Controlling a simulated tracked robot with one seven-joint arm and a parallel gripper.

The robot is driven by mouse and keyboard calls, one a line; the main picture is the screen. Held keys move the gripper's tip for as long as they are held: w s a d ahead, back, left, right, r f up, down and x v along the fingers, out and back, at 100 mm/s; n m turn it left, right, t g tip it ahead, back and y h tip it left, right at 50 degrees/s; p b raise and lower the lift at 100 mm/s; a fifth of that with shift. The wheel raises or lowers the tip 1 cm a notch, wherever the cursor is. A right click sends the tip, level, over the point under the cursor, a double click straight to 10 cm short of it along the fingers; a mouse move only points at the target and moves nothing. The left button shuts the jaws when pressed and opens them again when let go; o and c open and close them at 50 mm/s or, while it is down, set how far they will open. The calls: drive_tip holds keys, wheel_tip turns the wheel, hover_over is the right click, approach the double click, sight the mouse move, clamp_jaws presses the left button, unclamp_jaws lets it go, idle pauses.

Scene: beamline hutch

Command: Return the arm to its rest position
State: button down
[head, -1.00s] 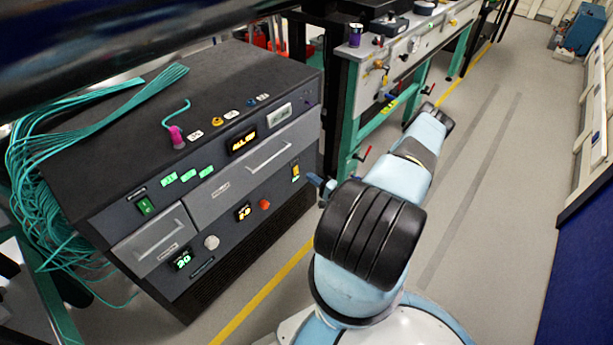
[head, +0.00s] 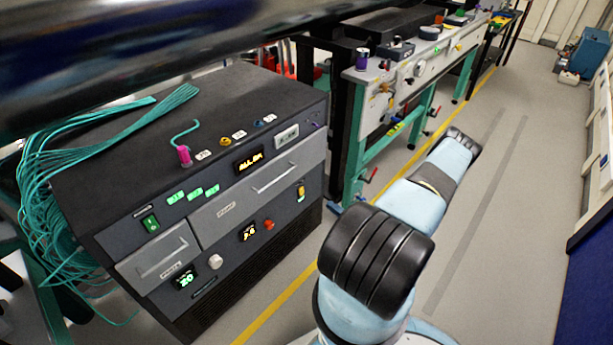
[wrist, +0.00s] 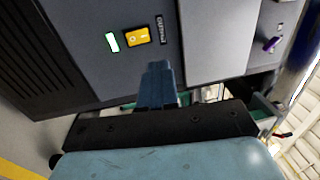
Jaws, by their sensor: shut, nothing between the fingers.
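My arm, pale blue with black joint covers (head: 376,262), rises at the lower middle of the head view and reaches back along the bench side. My gripper (wrist: 158,72) shows in the wrist view with its blue-grey fingers together and nothing between them. The fingers point toward the dark front of the equipment cabinet (wrist: 75,40), below a yellow switch (wrist: 138,35) in the picture. I cannot tell the exact gap to the panel.
The cabinet (head: 110,185) stands left of my arm, with teal cables (head: 45,225) spilling off its left side. A green-legged bench (head: 428,65) stands behind. A dark cylinder (head: 200,40) crosses the top left. Open grey floor (head: 500,190) lies to the right.

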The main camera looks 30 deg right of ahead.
drive_tip(key=w+a+r+n+g+y, duration=0.15)
drive_tip(key=a+r+n+g, duration=0.35)
drive_tip(key=r, duration=0.9)
drive_tip(key=a+r+n+g+y, duration=0.25)
drive_tip(key=a+r+g, duration=0.35)
drive_tip(key=r, duration=0.7)
drive_tip(key=w+a+r+n+g+y, duration=0.1)
drive_tip(key=a+r+n+g, duration=0.4)
drive_tip(key=r, duration=0.9)
drive_tip(key=s+a+r+n+g+h, duration=0.1)
drive_tip(key=s+a+r+h, duration=0.3)
drive_tip(key=r, duration=0.3)
drive_tip(key=s+a+r+n+g+h, duration=0.1)
drive_tip(key=s+a+r+h, duration=0.2)
drive_tip(key=s+r, duration=0.4)
drive_tip(key=s+a+r+t+h, duration=0.1)
drive_tip(key=s+r+t+h, duration=0.3)
drive_tip(key=s+r, duration=0.7)
drive_tip(key=shift+s+a+r+t+h, duration=0.3)
drive_tip(key=shift+s+t, duration=0.4)
drive_tip(key=shift+s, duration=0.8)
drive_tip(key=shift+m, duration=0.25)
